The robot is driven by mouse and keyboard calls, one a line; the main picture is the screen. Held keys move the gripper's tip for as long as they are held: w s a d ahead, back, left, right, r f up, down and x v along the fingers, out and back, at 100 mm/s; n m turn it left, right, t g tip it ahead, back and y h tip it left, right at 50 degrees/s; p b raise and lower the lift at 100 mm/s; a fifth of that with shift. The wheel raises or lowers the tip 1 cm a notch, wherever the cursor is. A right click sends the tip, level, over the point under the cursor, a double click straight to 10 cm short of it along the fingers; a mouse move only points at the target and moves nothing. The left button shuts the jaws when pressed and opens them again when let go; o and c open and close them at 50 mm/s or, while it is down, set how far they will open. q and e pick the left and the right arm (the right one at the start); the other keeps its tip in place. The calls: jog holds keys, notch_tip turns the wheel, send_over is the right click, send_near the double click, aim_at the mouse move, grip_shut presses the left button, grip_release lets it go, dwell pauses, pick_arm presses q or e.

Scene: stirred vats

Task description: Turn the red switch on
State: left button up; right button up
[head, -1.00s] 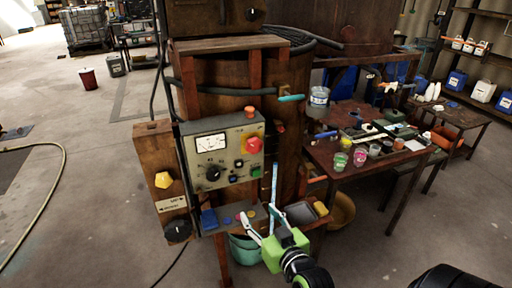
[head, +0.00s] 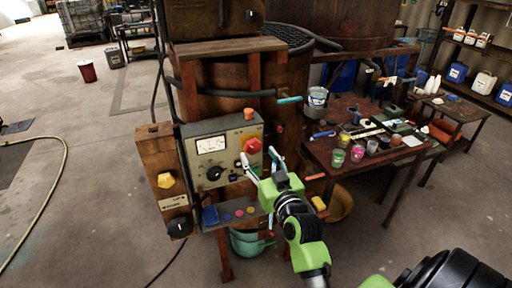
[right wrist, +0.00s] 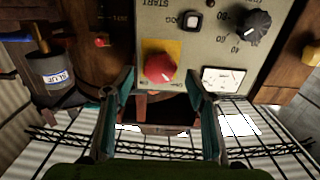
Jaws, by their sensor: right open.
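A red, mushroom-shaped switch (head: 252,146) on a yellow plate sits at the right side of the grey control panel (head: 205,176). It also shows in the right wrist view (right wrist: 160,68). My right gripper (head: 259,161) is open and empty in front of the panel, just below the switch. In the right wrist view its fingertips (right wrist: 160,84) stand left and right of the switch in the picture. I cannot tell whether they touch it. My left gripper is not in view.
A dial gauge (head: 212,144) and a black knob (head: 214,173) share the panel. A wooden box with a yellow knob (head: 165,180) is on the left. A rusty vat (head: 290,85) stands behind. A table with small cups (head: 338,157) is on the right.

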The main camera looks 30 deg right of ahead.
aim_at(254, 149)
jog(key=shift+p+x, duration=0.3)
jog(key=shift+x, duration=1.25)
jog(key=c, duration=1.1)
